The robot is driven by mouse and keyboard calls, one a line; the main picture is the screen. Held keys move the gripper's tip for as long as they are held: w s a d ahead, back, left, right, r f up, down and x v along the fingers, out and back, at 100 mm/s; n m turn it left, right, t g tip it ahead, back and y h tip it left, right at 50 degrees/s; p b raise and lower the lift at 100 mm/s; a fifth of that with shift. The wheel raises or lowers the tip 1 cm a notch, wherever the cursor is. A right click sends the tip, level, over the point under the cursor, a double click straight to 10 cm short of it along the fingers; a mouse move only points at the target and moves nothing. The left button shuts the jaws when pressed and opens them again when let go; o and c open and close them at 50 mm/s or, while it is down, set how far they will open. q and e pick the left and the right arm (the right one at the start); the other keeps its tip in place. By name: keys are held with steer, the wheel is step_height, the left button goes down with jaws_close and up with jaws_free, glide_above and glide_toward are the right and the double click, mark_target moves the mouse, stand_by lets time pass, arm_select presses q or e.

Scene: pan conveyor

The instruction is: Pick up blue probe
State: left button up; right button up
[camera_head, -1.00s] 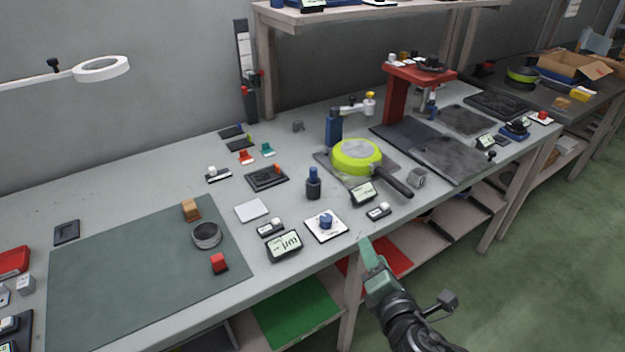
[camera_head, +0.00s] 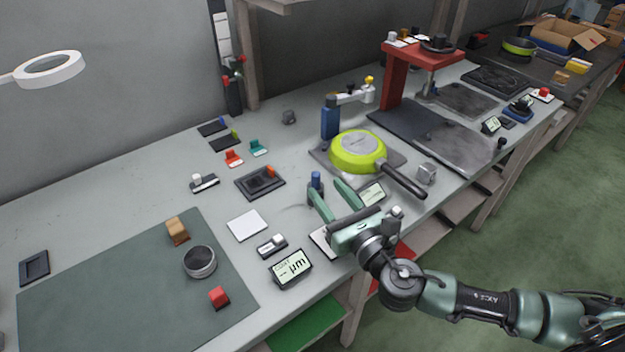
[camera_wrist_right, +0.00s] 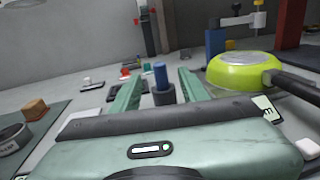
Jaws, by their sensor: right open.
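The blue probe (camera_head: 316,178) stands upright in a dark round holder on the grey bench, in front of the green pan. In the right wrist view the blue probe (camera_wrist_right: 161,76) and the dark holder (camera_wrist_right: 164,97) show between my two fingers, beyond the gripper body. My right gripper (camera_head: 328,188) is open and empty, low over the bench, its fingers pointing towards the probe. In the head view the left finger partly covers the holder. I cannot tell whether a finger touches it. My left gripper is not in view.
A lime-green pan (camera_head: 357,151) with a dark handle lies just right of the gripper. A digital gauge (camera_head: 290,268) and a white plate (camera_head: 247,225) lie to the left. A white pad (camera_head: 323,240) is partly hidden under my gripper. A black tray (camera_head: 260,183) lies behind.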

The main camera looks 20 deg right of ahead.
mark_target(314, 173)
steer(key=w, duration=0.3)
steer(key=shift+w+a, duration=0.25)
steer(key=shift+a, duration=0.1)
steer(key=w, duration=0.3)
steer(key=w+a+p, duration=0.1)
steer(key=shift+w+r, duration=0.15)
steer(key=shift+w, duration=0.55)
steer(key=shift+c, duration=0.8)
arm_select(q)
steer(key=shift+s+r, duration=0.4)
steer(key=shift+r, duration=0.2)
arm_select(e)
jaws_close()
